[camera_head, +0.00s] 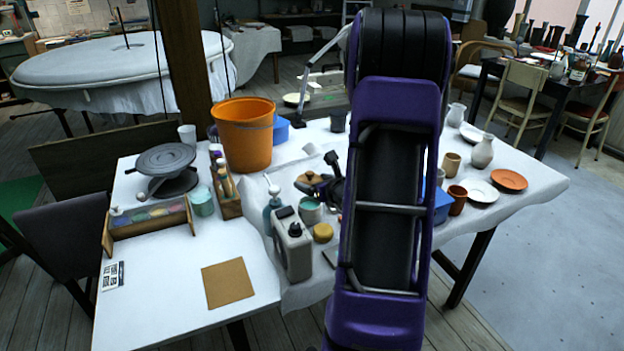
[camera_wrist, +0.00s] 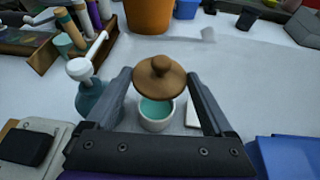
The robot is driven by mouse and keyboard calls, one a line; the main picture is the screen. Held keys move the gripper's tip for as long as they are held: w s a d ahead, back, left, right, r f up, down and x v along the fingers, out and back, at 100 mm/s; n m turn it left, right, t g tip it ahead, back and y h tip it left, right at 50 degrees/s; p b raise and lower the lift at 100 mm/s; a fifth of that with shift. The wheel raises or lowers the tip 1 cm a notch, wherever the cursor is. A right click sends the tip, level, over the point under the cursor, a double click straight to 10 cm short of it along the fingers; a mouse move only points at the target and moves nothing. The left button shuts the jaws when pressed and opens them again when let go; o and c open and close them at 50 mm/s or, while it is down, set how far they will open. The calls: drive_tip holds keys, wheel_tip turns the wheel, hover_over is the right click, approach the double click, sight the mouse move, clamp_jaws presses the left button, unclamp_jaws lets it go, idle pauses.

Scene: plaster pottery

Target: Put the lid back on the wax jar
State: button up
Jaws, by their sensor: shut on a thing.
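The wax jar (camera_wrist: 156,121) is a small pale pot with teal wax inside. It stands open on the white-covered table, and in the head view the jar (camera_head: 310,216) is just left of my arm. My gripper (camera_wrist: 160,80) is shut on the brown round lid (camera_wrist: 160,72), which has a small knob on top. The lid is above the jar and covers the far part of its opening in the wrist view; the teal wax shows below it. In the head view the lid (camera_head: 308,180) appears just above the jar, apart from it.
A blue-grey pump bottle (camera_wrist: 96,95) stands close left of the jar. A grey canister (camera_head: 293,248) and a yellow round thing (camera_head: 323,232) are near it in front. An orange bucket (camera_head: 243,135) stands behind. A blue container (camera_wrist: 290,157) is at the lower right.

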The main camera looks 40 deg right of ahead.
drive_tip(key=shift+f+b, duration=1.65)
drive_tip(key=shift+f, duration=1.2)
drive_tip(key=shift+f, duration=0.15)
drive_tip(key=o, duration=1.1)
drive_tip(key=shift+c, duration=0.2)
drive_tip(key=shift+r+p, duration=2.05)
drive_tip(key=shift+r, duration=1.45)
clamp_jaws()
